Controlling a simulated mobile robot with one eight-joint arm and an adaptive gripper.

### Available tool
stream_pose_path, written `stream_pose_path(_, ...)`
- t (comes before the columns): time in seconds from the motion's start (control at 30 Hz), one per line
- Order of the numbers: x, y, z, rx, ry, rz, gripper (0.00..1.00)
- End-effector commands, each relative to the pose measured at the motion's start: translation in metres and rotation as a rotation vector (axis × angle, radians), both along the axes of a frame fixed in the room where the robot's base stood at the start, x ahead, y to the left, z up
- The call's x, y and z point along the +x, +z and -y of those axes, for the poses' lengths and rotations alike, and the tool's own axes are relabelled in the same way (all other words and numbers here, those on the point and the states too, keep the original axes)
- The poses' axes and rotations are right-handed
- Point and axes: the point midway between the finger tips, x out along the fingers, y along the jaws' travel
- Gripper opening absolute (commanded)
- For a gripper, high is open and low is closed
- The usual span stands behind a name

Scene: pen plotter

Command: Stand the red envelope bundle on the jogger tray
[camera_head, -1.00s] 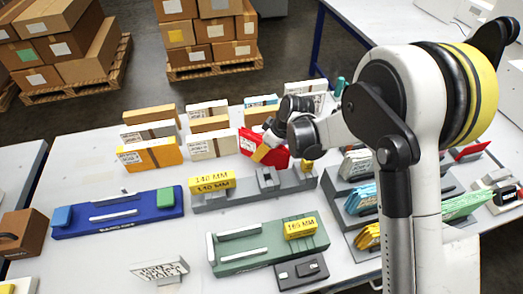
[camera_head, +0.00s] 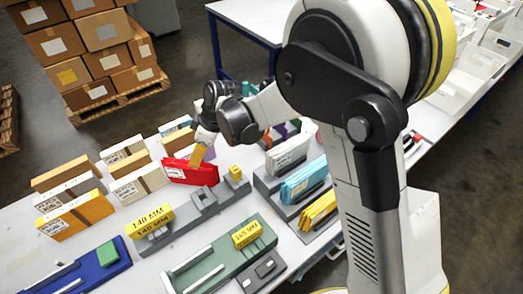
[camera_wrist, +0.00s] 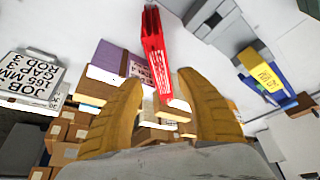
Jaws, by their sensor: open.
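The red envelope bundle (camera_head: 190,173) stands on its long edge at the right of the bundle row, behind the grey fixture. My gripper (camera_head: 200,158) is at its top edge, partly in front of it. In the wrist view the red bundle (camera_wrist: 153,40) shows edge-on between the spread yellow fingers of my open gripper (camera_wrist: 160,82), with a gap to each finger. A grey fixture with yellow 140 MM labels (camera_head: 180,230), a green one (camera_head: 215,262) and a blue one (camera_head: 90,278) lie in front. I cannot tell which is the jogger tray.
Orange, brown and white bundles (camera_head: 138,185) stand close on the left. Grey holders with white, blue and yellow bundles (camera_head: 305,185) stand on the right. Stacked cartons (camera_head: 100,50) are on a pallet behind the table. Bare white tabletop shows between the fixtures.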

Motion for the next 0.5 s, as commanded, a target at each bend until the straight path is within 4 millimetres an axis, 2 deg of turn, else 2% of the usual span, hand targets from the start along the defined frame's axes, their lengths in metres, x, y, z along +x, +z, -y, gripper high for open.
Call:
stream_pose_path(0.17, 0.000, 0.008, 0.007, -0.001, -0.027, 0.001, 0.44)
stream_pose_path(0.27, -0.002, 0.032, 0.032, -0.004, -0.111, 0.005, 0.44)
stream_pose_path(0.37, -0.010, 0.068, 0.073, -0.008, -0.254, 0.015, 0.44)
stream_pose_path(0.5, -0.035, 0.116, 0.139, -0.003, -0.495, 0.034, 0.44)
